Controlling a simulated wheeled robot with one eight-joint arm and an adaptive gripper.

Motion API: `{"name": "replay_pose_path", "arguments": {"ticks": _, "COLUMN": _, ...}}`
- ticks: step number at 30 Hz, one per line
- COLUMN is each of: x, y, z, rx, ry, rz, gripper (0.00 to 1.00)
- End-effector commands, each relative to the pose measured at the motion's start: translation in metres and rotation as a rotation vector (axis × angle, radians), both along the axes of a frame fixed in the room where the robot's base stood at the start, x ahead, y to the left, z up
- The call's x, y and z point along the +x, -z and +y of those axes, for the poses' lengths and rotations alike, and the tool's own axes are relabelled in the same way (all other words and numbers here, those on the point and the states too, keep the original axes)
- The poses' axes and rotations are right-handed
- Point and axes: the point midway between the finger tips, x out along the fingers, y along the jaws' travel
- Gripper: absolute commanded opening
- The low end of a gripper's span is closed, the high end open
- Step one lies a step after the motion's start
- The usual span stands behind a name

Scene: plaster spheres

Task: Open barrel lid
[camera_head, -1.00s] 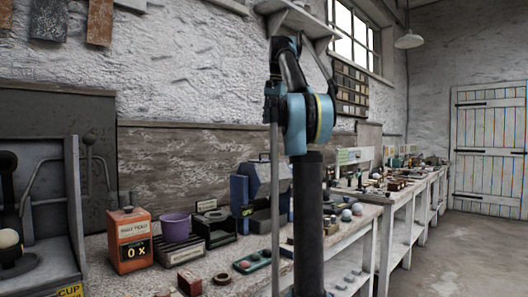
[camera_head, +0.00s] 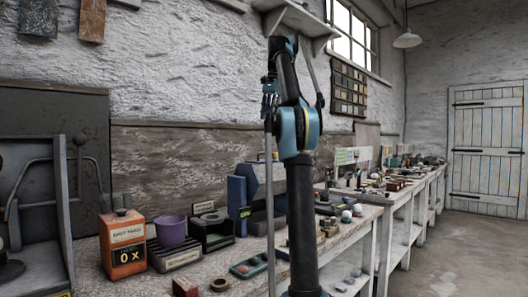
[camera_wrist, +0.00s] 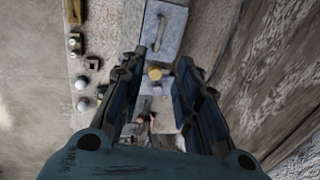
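A blue-grey angular body between blue uprights (camera_head: 237,203) stands on the bench in the head view, partly hidden behind my arm; it may be the barrel, but I cannot be sure. In the wrist view a grey panel with a bar handle (camera_wrist: 163,32) lies beyond my fingertips; it may be the lid, and it looks closed. My gripper (camera_wrist: 158,72) is open, with its two dark fingers spread and nothing held between them. It also shows in the head view (camera_head: 269,97), high above the bench and apart from everything on it. A yellowish round knob (camera_wrist: 154,74) shows between the fingers, farther below.
An orange box (camera_head: 124,245), a purple pot (camera_head: 171,231) and a green tray (camera_head: 250,265) stand on the bench. A wall shelf (camera_head: 297,22) is close above my arm. Pale spheres (camera_wrist: 82,84) lie left in the wrist view. Floor at right is clear.

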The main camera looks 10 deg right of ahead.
Motion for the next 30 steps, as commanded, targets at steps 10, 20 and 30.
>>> {"name": "replay_pose_path", "arguments": {"ticks": 10, "x": 0.004, "y": 0.033, "z": 0.005, "rx": 0.0, "ry": -0.002, "rz": 0.0, "gripper": 0.3}}
{"name": "replay_pose_path", "arguments": {"ticks": 20, "x": 0.01, "y": 0.073, "z": 0.01, "rx": 0.0, "ry": -0.002, "rz": 0.0, "gripper": 0.3}}
{"name": "replay_pose_path", "arguments": {"ticks": 30, "x": 0.018, "y": 0.12, "z": 0.015, "rx": 0.0, "ry": -0.002, "rz": 0.0, "gripper": 0.3}}
